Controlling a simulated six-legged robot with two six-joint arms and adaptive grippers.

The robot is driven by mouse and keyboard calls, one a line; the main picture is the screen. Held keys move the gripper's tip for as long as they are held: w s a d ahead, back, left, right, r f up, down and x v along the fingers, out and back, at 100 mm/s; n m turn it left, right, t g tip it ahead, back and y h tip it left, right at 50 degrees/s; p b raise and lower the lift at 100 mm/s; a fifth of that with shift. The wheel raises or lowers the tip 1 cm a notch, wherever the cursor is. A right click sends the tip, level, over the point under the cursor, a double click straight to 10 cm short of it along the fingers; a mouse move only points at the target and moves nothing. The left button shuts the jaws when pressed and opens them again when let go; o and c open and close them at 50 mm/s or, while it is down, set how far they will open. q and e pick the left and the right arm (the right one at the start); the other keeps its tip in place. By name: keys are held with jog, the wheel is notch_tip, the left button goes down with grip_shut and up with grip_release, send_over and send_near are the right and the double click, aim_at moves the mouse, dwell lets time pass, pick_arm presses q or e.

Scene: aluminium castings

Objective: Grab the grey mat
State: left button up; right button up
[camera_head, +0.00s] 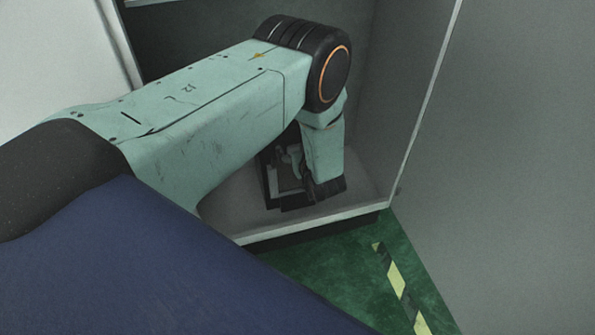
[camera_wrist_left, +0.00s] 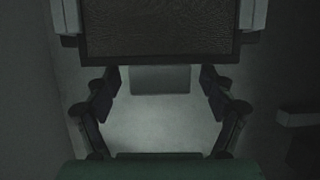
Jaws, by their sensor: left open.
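A flat grey rectangle (camera_wrist_left: 160,79), which looks like the grey mat, lies on a paler surface in the left wrist view. Its top edge meets a dark textured panel, so part of it may be hidden. My left gripper (camera_wrist_left: 160,92) is open, with one dark finger to each side of the grey rectangle and nothing visibly held. In the head view my left gripper (camera_head: 300,196) points down inside a grey cabinet, low over its floor. The mat cannot be made out there. My right gripper is in neither view.
The dark textured panel (camera_wrist_left: 160,30) has pale blocks at both sides. The cabinet floor (camera_head: 235,212) has a raised pale front edge. A grey wall or door (camera_head: 510,150) stands at the right. The green floor (camera_head: 330,270) bears a yellow-black stripe.

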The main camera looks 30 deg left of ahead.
pick_arm(q)
jog(key=c, duration=1.7)
